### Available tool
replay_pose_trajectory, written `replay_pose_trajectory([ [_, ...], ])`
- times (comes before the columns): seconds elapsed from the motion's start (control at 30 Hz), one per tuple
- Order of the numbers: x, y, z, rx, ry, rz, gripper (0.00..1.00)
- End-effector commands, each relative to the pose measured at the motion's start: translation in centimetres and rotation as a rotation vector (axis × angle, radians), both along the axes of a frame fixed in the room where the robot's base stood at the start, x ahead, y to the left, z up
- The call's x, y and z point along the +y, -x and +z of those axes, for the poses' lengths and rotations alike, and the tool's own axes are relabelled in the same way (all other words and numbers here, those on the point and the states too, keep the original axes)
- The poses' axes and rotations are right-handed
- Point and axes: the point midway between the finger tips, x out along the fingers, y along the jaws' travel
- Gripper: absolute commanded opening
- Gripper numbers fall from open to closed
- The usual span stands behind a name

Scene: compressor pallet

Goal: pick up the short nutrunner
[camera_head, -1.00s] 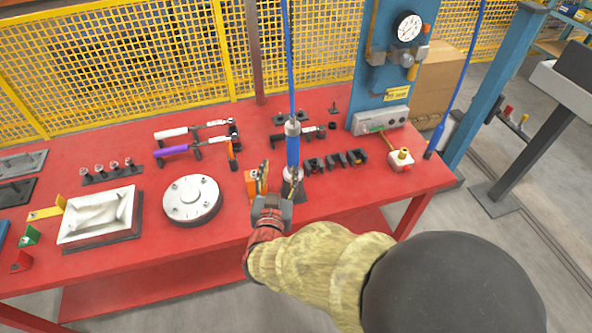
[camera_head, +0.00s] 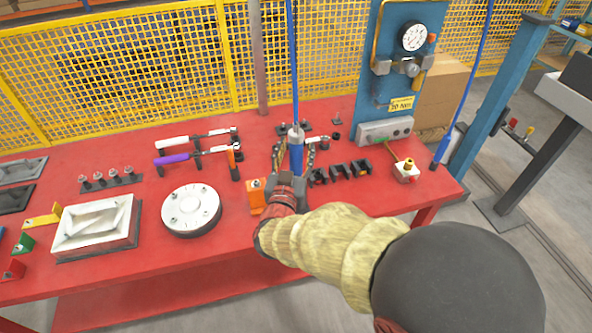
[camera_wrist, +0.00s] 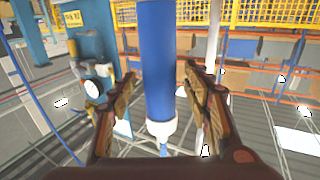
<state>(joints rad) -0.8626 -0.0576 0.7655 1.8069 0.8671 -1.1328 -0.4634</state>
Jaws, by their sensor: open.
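The short nutrunner (camera_head: 296,158) is an upright blue cylinder with a pale collar at its top, hanging on a blue hose above the red table. In the wrist view, which is upside down, its blue body (camera_wrist: 158,55) and white collar fill the middle. My gripper (camera_head: 294,160) is open, with one finger on each side of the tool. In the wrist view the jaws (camera_wrist: 158,85) show gaps between both fingers and the body. The tool's lower end is hidden by my gripper in the head view.
An orange block (camera_head: 256,196) stands just left of my gripper. Black holders (camera_head: 343,172) stand to its right. A round white-topped part (camera_head: 191,208) lies farther left. A blue gauge panel (camera_head: 391,35) rises at the back right.

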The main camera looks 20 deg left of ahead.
Motion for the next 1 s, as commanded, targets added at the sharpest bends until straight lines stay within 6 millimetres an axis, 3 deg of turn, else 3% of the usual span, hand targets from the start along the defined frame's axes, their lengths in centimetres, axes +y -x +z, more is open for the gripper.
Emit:
replay_pose_trajectory([
  [0.2, 0.05, -0.06, 0.11, 0.000, 0.000, 0.001, 0.48],
  [1.0, 0.04, -0.03, 0.07, 0.000, 0.000, 0.001, 0.03],
])
